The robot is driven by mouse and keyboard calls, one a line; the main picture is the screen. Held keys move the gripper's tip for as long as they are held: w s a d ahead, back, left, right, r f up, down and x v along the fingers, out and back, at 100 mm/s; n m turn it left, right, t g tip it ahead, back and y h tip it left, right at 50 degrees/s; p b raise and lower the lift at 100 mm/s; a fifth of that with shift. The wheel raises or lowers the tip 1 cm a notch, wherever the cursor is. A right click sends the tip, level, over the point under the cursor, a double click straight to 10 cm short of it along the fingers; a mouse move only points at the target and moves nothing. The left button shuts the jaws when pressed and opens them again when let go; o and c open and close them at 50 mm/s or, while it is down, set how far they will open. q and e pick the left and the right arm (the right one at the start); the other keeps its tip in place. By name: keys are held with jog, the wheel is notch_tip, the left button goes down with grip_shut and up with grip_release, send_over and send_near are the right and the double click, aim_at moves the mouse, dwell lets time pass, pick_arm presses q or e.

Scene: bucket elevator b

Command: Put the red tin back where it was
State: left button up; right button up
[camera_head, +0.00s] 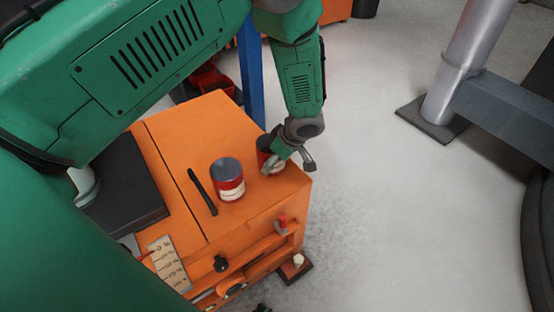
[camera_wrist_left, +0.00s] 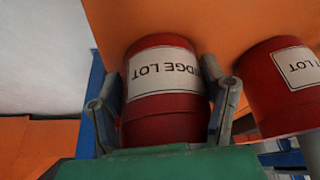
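Two red tins with grey lids and white labels are on the orange cabinet (camera_head: 200,112). One tin (camera_head: 228,180) stands alone near the middle of the top; part of it shows at the right of the left wrist view (camera_wrist_left: 285,92). The other tin (camera_head: 264,157) is near the cabinet's right corner, partly hidden by my left gripper (camera_head: 289,166). In the left wrist view this tin (camera_wrist_left: 165,88) is between the two fingers of my left gripper (camera_wrist_left: 165,105), which lie close along its sides. Firm contact cannot be made out. My right gripper is not in view.
A black bar (camera_head: 201,191) lies left of the lone tin. A dark box (camera_head: 125,190) is at the cabinet's left. A blue post (camera_head: 251,75) rises behind the cabinet. Open floor (camera_head: 400,210) lies to the right, with a metal column (camera_head: 462,60) beyond.

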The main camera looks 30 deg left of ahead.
pick_arm(q)
jog(key=o, duration=0.5)
jog(key=shift+a+f, duration=0.1)
jog(key=shift+c, duration=0.2)
jog(key=shift+a+f, duration=0.1)
jog(key=shift+a, duration=0.3)
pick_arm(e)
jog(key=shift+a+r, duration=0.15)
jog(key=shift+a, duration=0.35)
pick_arm(q)
jog(key=p+v, duration=0.3)
jog(key=v, duration=0.9)
jog(key=shift+d+r, duration=0.15)
jog(key=shift+r, duration=0.15)
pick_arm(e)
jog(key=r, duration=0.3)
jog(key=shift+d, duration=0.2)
pick_arm(q)
jog(key=shift+s+f, duration=0.1)
